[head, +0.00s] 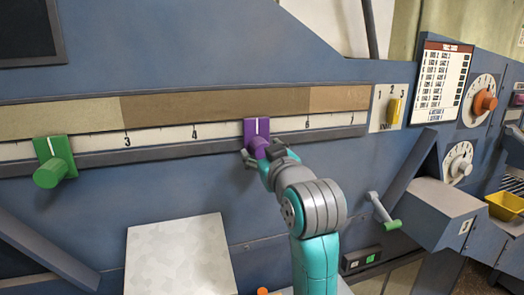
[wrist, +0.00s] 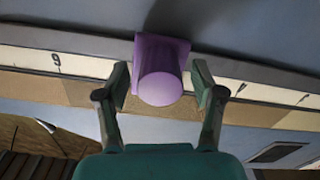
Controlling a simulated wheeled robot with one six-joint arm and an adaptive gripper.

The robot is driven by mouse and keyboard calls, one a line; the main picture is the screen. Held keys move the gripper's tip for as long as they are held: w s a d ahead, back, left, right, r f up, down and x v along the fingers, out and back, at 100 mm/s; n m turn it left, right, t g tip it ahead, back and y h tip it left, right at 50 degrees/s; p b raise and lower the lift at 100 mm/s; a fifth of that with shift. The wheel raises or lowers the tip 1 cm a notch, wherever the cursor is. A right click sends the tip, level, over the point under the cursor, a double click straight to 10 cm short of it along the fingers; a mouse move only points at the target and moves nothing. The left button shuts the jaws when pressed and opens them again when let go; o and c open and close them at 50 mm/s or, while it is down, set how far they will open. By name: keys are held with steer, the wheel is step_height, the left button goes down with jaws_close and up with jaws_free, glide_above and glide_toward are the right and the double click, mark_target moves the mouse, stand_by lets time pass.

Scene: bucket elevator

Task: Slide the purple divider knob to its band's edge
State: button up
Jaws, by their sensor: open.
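The purple divider knob (head: 257,130) sits on the scale rail between the marks 4 and 6, its white pointer line upright. The darker brown band (head: 215,108) above the scale runs from near 3 to near 6, and the knob is inside its span, closer to the right edge. In the wrist view the knob (wrist: 160,85) stands between the two fingers of my gripper (wrist: 160,80). The fingers are open, one on each side, with visible gaps. In the head view my gripper (head: 264,156) is at the knob's lower front and partly hides it.
A green knob (head: 54,162) sits on the same rail at the far left. To the right are a yellow switch (head: 394,111), an orange dial knob (head: 485,102) and a green-handled crank (head: 386,214). A pale plate (head: 180,255) is below. The rail beside the purple knob is clear.

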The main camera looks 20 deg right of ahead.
steer(key=shift+w, duration=0.4)
steer(key=shift+c, duration=0.3)
jaws_close()
steer(key=d, duration=1.4)
steer(key=shift+o, duration=0.3)
jaws_free()
steer(key=s, duration=1.2)
